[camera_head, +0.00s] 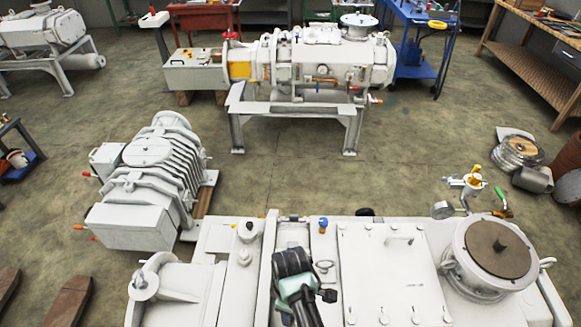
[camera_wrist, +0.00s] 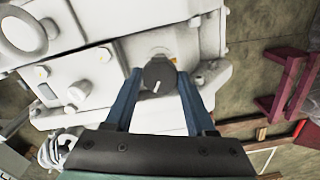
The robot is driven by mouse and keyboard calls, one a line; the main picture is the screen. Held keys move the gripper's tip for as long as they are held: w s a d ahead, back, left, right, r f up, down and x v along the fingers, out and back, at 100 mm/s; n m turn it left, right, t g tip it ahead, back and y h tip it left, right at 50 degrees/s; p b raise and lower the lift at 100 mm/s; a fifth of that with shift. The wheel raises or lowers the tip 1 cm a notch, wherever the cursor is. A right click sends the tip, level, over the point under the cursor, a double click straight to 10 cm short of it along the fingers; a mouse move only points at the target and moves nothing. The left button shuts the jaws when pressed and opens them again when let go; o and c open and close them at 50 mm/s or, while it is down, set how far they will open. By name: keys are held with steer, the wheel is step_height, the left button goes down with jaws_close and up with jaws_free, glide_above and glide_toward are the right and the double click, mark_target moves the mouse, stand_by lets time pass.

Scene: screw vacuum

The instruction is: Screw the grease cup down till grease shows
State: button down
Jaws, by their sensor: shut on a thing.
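In the wrist view the grease cup (camera_wrist: 158,76) shows as a dark round cap with a short white mark on its face. It sits against the white machine housing (camera_wrist: 210,35). My gripper (camera_wrist: 159,84) has its two blue fingers closed on the cap, one on either side. A small tan patch shows just above the cap; I cannot tell whether it is grease. In the head view my arm reaches over the front of the white machine (camera_head: 390,270), and the cup and fingertips are hidden there.
On the machine top stand a round flange with a brown disc (camera_head: 500,248), a gauge (camera_head: 443,209) and a blue-capped fitting (camera_head: 323,224). A ribbed white pump (camera_head: 150,180) stands to the left, another on a stand (camera_head: 310,70) behind. The floor between is clear.

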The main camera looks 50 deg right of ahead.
steer(key=m+p, duration=0.1)
steer(key=m, duration=0.3)
steer(key=shift+r+m, duration=0.1)
steer(key=shift+m, duration=0.3)
steer(key=m+p, duration=0.1)
steer(key=m, duration=0.9)
steer(key=shift+p, duration=0.4)
steer(key=m, duration=0.8)
steer(key=shift+p, duration=0.35)
steer(key=m, duration=0.3)
steer(key=shift+m, duration=0.3)
steer(key=m, duration=0.6)
